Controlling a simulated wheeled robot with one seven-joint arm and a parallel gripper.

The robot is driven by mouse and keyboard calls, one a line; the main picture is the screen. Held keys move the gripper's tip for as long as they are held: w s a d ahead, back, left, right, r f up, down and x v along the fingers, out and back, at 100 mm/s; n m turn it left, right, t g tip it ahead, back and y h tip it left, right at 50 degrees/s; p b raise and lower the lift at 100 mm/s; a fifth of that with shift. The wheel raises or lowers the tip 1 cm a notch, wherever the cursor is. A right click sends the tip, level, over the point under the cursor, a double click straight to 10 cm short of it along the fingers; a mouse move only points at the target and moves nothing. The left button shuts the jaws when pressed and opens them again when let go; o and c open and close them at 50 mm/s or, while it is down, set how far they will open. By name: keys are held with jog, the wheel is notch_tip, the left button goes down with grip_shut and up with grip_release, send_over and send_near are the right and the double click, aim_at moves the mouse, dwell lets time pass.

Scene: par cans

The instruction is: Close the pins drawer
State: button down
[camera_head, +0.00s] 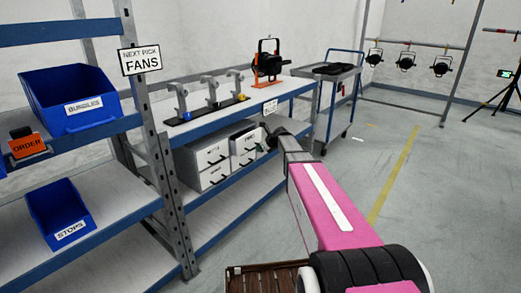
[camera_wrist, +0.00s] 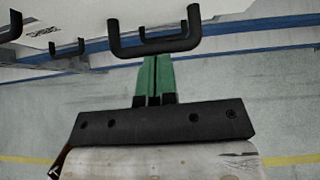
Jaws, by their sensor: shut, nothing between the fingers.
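White drawers with black handles sit in a block under the workbench in the head view: a left pair (camera_head: 203,157) and a right pair (camera_head: 241,147). Their labels are too small to read, so I cannot tell which is the pins drawer. My gripper is at the right pair's front, partly hidden by my wrist in the head view. In the wrist view my gripper (camera_wrist: 153,88) has green fingers pressed together, empty, close to a black drawer handle (camera_wrist: 153,46). I cannot tell if they touch. A label on the white front there is upside down and unclear.
The workbench (camera_head: 291,87) carries clamps on a rail and an orange stand with a black lamp (camera_head: 267,64). A grey cart (camera_head: 335,75) stands behind it to the right. The floor right of my arm is clear.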

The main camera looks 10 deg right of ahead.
jog(key=w+a, duration=0.3)
jog(key=w, duration=0.1)
jog(key=shift+a, duration=0.35)
jog(key=shift+w, duration=0.1)
send_near(251, 145)
jog(key=s+d, duration=0.4)
jog(key=s, duration=0.1)
jog(key=s+f+n+g+h, duration=0.2)
jog(key=s+f+n, duration=0.3)
jog(key=s+n, duration=0.4)
jog(key=s+f+n+g+h, duration=0.2)
jog(key=s+f+n, duration=0.3)
jog(key=s+n, duration=0.4)
jog(key=s+f+n+g+h, duration=0.3)
jog(key=s+n, duration=0.6)
jog(key=s, duration=0.6)
jog(key=shift+f, duration=1.15)
